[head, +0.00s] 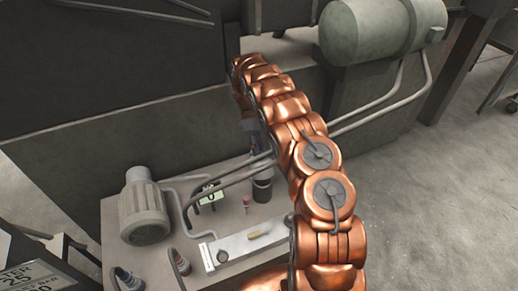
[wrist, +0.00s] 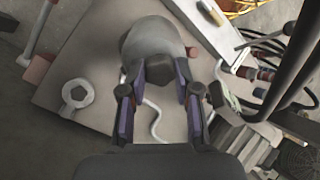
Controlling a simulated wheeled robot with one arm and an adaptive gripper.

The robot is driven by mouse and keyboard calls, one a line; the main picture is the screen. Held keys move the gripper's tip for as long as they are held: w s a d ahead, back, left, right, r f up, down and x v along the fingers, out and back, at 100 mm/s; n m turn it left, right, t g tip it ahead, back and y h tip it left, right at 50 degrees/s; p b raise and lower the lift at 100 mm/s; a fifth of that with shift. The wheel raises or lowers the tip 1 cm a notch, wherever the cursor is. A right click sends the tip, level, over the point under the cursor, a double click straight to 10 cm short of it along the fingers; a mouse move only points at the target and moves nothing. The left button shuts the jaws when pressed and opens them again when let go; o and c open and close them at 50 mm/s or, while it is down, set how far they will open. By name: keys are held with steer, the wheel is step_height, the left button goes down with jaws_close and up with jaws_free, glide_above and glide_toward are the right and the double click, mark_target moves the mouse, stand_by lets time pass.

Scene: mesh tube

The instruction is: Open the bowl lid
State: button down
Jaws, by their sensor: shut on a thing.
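In the wrist view a smooth grey rounded body (wrist: 152,36) has a dark faceted knob-like part (wrist: 160,70) on its near side. It looks like the bowl and its lid, but I cannot make out the seam between them. My gripper (wrist: 160,88) has its two purple-padded fingers on either side of the dark part and is shut on it. In the head view my copper arm covers much of the middle, and I cannot clearly make out the gripper there. A dark cylindrical fitting (head: 262,188) stands on the platform beside the arm.
The platform (head: 105,225) carries a grey motor-like cylinder (head: 144,208), a pale valve block (head: 238,248) and bent pipes. A green tank (head: 372,32) stands at the back right. The wrist view shows dark hoses (wrist: 285,90) close on the right. Bare floor (head: 440,190) lies on the right.

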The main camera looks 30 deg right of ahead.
steer(key=c, duration=0.8)
jaws_free()
steer(key=shift+s, duration=0.1)
